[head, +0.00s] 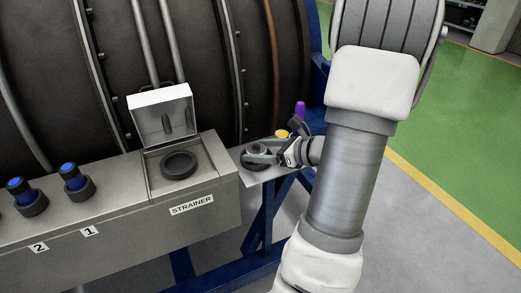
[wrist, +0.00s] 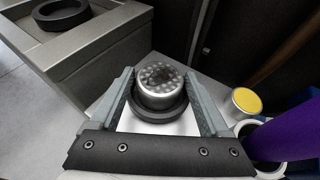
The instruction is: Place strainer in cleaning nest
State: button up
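The strainer (wrist: 160,84) is a short silver cylinder with a perforated, dark-stained top. It stands upright in or just over a dark round ring nest (wrist: 158,114) on a pale side shelf; how deep it sits is hidden. In the head view the strainer (head: 257,149) is small and partly covered by my gripper (head: 262,153). In the wrist view my gripper (wrist: 161,82) has one finger on each side of the strainer, with narrow gaps showing, and looks open. The bay labelled STRAINER (head: 212,190) has its lid up and holds an empty dark ring (head: 179,165).
A yellow-topped container (wrist: 246,101) and a purple object (wrist: 287,132) stand close to the right finger. Two blue-capped fittings (head: 74,177) stand on the bench at left. The dark engine casing rises behind. Blue frame legs (head: 262,212) stand below the shelf.

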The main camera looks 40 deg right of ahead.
jog(key=shift+s+d+r+p, duration=0.1)
jog(key=shift+s+r+p, duration=0.1)
jog(key=shift+r+p, duration=0.15)
jog(key=p+v, duration=0.2)
jog(key=v, duration=0.9)
jog(key=shift+s+p, duration=0.25)
jog(key=shift+p, duration=0.1)
jog(key=shift+w+r, duration=0.1)
